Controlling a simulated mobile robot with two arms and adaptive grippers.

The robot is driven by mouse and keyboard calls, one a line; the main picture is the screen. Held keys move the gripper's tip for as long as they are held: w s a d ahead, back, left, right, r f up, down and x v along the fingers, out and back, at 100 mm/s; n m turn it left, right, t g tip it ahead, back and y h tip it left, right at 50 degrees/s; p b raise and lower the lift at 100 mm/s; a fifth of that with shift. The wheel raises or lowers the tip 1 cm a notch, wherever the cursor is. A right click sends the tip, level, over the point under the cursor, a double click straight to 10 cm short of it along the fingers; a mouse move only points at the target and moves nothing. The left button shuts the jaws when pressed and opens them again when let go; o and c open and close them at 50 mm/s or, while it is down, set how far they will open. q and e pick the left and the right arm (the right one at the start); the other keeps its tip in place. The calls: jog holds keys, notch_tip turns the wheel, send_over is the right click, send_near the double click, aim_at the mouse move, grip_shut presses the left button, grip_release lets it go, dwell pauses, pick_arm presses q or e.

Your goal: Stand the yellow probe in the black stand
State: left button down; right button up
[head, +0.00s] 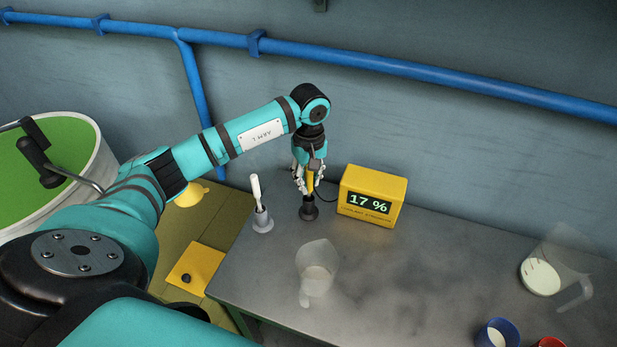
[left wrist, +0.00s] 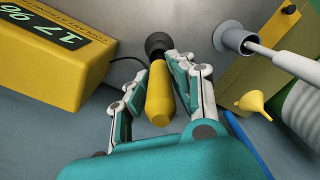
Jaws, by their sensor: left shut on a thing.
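The yellow probe (left wrist: 159,97) is upright between the fingers of my left gripper (head: 308,178), which is shut on it. In the left wrist view my left gripper (left wrist: 152,82) has one finger on each side of the yellow handle. The probe's lower end meets the black stand (head: 309,211) on the metal cart top; the stand also shows in the left wrist view (left wrist: 156,42). The fingers partly hide the probe in the head view, and I cannot tell how deep its tip sits. My right gripper is not in view.
A yellow meter (head: 372,195) reading 17 % stands just right of the stand, with a black cable. A grey holder (head: 262,221) with a white-handled tool (head: 256,190) stands left. A clear jug (head: 316,268) is in front. Another jug (head: 545,274) and a blue cup (head: 497,334) are right.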

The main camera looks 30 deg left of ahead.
pick_arm(q)
jog(key=shift+f, duration=0.1)
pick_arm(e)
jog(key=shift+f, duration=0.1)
pick_arm(q)
jog(key=shift+f+b, duration=0.15)
jog(key=shift+b, duration=0.15)
jog(key=c, duration=1.2)
grip_release()
jog(key=shift+o, duration=0.3)
jog(key=shift+r+p, duration=0.25)
jog(key=shift+p, duration=0.05)
notch_tip(320, 180, up, 11)
jog(key=b, duration=0.3)
jog(key=shift+w, duration=0.1)
jog(key=shift+r, duration=0.55)
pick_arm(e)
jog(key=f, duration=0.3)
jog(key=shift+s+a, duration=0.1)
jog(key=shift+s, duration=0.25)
pick_arm(q)
jog(key=shift+d+f, duration=0.1)
